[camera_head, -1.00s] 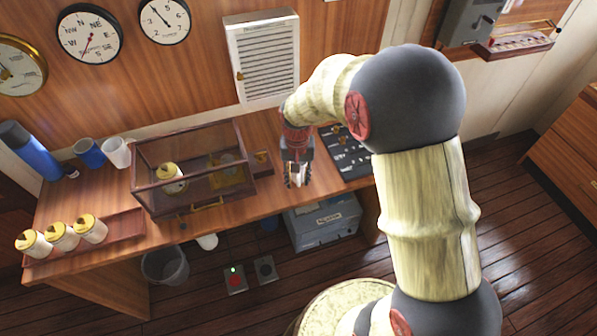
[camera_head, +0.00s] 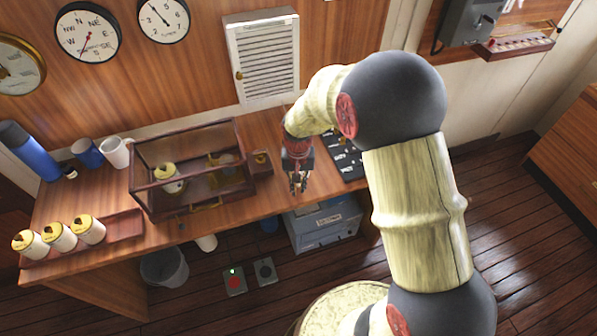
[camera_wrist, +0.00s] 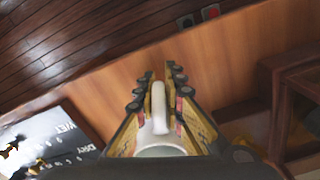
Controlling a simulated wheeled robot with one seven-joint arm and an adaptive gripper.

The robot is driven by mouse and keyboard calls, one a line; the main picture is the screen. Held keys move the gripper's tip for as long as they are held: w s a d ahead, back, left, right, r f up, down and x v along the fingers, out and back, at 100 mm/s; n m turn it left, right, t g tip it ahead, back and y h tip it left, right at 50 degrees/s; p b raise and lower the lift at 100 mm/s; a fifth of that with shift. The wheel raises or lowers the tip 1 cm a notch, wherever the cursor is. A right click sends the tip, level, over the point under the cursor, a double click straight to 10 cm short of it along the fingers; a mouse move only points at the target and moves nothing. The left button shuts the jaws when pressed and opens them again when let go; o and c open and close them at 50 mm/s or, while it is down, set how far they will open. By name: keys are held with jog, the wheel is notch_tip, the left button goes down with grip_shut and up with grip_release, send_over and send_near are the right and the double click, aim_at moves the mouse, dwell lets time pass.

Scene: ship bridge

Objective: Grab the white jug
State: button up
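The white jug (camera_head: 116,153) stands upright at the back left of the desk, right of a blue cup, its handle toward the right. My gripper (camera_head: 298,187) is well to the right of it, over the desk near the front edge, pointing down. A glass-sided wooden case lies between them. In the wrist view my gripper (camera_wrist: 161,75) has its two fingers apart. A pale, handle-shaped part (camera_wrist: 159,105) shows between the fingers near the palm; I cannot tell what it is. The jug on the desk is not recognisable in the wrist view.
The wooden case (camera_head: 150,188) stands mid-desk. A blue cup (camera_head: 88,153) and blue flask (camera_head: 30,152) are at the left. Several white canisters with yellow lids (camera_head: 60,238) stand in a tray at the front left. A dark board (camera_head: 346,155) lies right of my gripper.

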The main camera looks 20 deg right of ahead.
grip_shut()
jog(key=shift+r, duration=0.2)
dwell(0.6)
jog(key=shift+r, duration=0.75)
jog(key=s+d+r+p, duration=0.3)
jog(key=s+d+r, duration=0.2)
jog(key=s+r, duration=0.6)
jog(key=shift+s+d, duration=0.2)
jog(key=shift+s, duration=0.65)
dwell(1.2)
